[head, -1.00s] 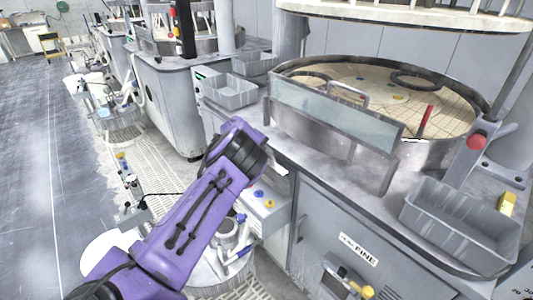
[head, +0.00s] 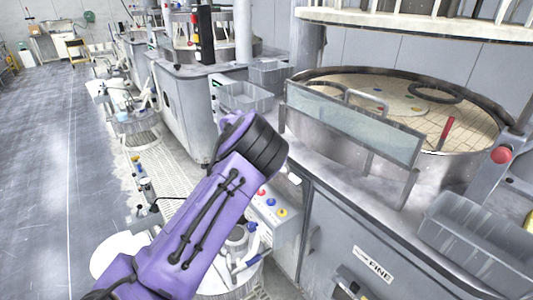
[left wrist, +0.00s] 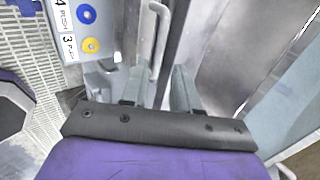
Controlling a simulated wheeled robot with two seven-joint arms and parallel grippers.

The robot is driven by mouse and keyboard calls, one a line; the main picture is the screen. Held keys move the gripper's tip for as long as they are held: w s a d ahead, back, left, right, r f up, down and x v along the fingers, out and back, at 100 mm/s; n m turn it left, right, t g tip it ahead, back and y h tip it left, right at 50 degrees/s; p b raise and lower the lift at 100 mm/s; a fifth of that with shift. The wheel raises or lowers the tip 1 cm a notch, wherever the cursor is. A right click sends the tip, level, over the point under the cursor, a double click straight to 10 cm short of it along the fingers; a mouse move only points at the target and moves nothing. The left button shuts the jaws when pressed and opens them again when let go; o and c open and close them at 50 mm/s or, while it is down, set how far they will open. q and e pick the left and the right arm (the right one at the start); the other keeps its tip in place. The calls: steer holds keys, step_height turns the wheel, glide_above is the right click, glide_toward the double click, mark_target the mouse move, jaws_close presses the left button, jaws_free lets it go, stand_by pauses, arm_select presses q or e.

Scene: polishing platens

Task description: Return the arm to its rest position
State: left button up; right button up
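My purple left arm (head: 205,225) comes up from the lower left of the head view and ends in front of the grey polishing cabinet marked FINE (head: 335,235). Its wrist hides most of the gripper there. In the left wrist view the two grey fingers of my left gripper (left wrist: 158,88) stand apart with nothing held between them. A cabinet handle (left wrist: 157,45) and the grey cabinet front show beyond the fingers. The button panel (left wrist: 75,35) is to their left. My right arm and gripper are in neither view.
The round platen (head: 395,95) stands behind a clear splash guard (head: 350,120). A grey bin (head: 475,235) sits at the right on the worktop. Blue, yellow and red buttons (head: 268,203) are close to my wrist. Open floor (head: 40,180) lies at the left.

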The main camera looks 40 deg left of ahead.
arm_select(q)
steer(key=v, duration=0.3)
steer(key=shift+a, duration=0.1)
steer(key=shift+s, duration=0.1)
steer(key=s+d+f+n+t+y+b, duration=0.1)
steer(key=s+d+f+n, duration=0.15)
steer(key=f+n, duration=0.45)
steer(key=s+d+f+n+t+y, duration=0.1)
steer(key=s+d+f+n+y, duration=0.1)
steer(key=s+f+n, duration=0.35)
steer(key=s+d+f+n+t+y+b, duration=0.1)
steer(key=s+d+f+n, duration=0.1)
steer(key=f+n, duration=0.55)
steer(key=s+d+f+n+g+b, duration=0.1)
steer(key=s+d+f, duration=0.3)
steer(key=s, duration=0.6)
steer(key=s+d+f+n+g, duration=0.4)
steer(key=s+d+f, duration=0.1)
steer(key=s, duration=0.5)
steer(key=s+d+f+n+g+y+b, duration=0.1)
steer(key=s+d+f, duration=0.3)
steer(key=s, duration=0.6)
step_height(320, 180, down, 3)
steer(key=shift+s+d+r+n+g+b, duration=0.1)
steer(key=shift+s+d+n+g+b, duration=0.2)
steer(key=shift+n+g, duration=0.5)
